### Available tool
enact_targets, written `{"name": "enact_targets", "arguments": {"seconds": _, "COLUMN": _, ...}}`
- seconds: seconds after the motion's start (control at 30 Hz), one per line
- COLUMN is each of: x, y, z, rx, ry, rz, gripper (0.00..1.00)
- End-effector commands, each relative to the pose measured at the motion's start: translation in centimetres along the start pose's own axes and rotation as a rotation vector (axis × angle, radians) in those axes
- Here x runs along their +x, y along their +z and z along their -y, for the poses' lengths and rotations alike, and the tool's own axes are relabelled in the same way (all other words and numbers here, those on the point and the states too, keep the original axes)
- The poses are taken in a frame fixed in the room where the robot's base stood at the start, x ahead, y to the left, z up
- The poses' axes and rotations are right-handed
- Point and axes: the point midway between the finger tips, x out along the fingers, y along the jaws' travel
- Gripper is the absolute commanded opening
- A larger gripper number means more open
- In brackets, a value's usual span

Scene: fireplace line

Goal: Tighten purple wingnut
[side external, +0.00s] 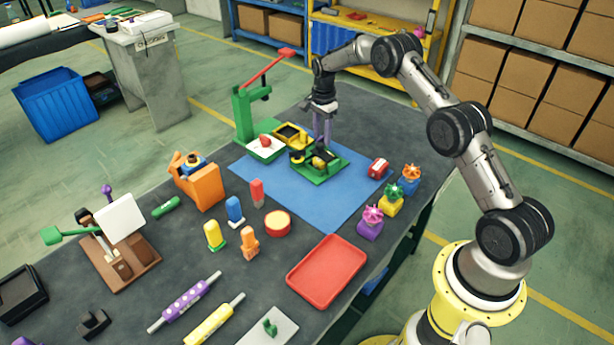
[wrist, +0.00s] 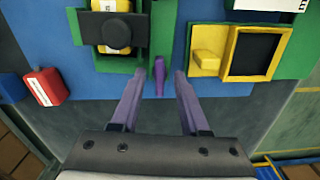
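A thin upright purple piece (wrist: 160,76), which looks like the purple wingnut, shows in the wrist view at the edge of the green fixture (wrist: 163,40). My gripper (wrist: 161,76) has purple fingers that stand apart, one on each side of this piece. Gaps show between it and both fingers, so the gripper is open; I cannot tell the height difference. In the side view my gripper (side external: 322,143) points down behind the green fixture (side external: 335,168), on the far part of the blue mat (side external: 325,205). The wingnut cannot be made out there.
A yellow-framed tray (wrist: 228,53) and a red block (wrist: 46,86) flank the fixture. A green press (side external: 243,115) with a red lever stands left of my gripper. Several star-knobbed blocks (side external: 390,205) stand at the right. A red tray (side external: 327,270) lies in front.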

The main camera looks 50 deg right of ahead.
Motion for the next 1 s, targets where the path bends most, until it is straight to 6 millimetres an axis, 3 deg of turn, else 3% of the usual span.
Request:
{"name": "enact_targets", "arguments": {"seconds": 0.23, "x": -0.3, "y": 0.0, "z": 0.0, "rx": -0.002, "ry": -0.001, "rz": -0.001, "gripper": 0.45}}
{"name": "enact_targets", "arguments": {"seconds": 0.7, "x": -5.1, "y": -0.1, "z": 0.0, "rx": -0.002, "ry": -0.001, "rz": -0.001, "gripper": 0.45}}
{"name": "enact_targets", "arguments": {"seconds": 1.0, "x": -6.0, "y": 0.0, "z": 0.0, "rx": -0.002, "ry": 0.001, "rz": -0.001, "gripper": 0.45}}
